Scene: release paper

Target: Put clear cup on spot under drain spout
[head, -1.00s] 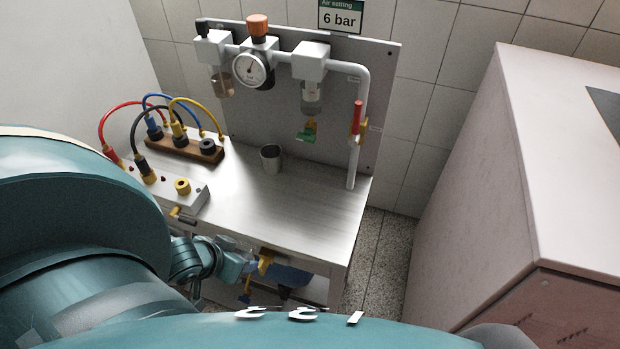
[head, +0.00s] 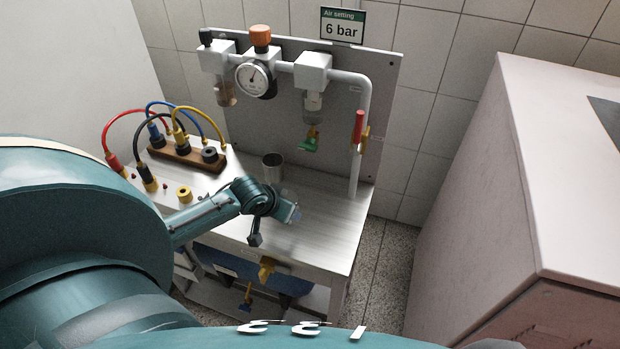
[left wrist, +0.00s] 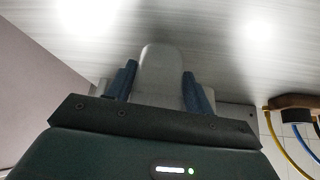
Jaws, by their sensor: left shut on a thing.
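My left gripper (head: 289,213) is over the front middle of the metal bench. In the left wrist view its two blue fingers (left wrist: 157,82) are shut on a pale, see-through thing that looks like the clear cup (left wrist: 160,62); it is small and partly hidden by the gripper in the head view (head: 296,215). A bowl (head: 313,103) with a green and yellow drain fitting (head: 308,142) hangs on the back panel, and a white pipe (head: 354,178) with a red-handled valve runs down on its right. I cannot tell a marked spot. My right gripper is out of view.
Plugged cables and a wooden socket block (head: 186,155) fill the left side. The right part of the bench top is clear. A pressure gauge (head: 254,79) is above.

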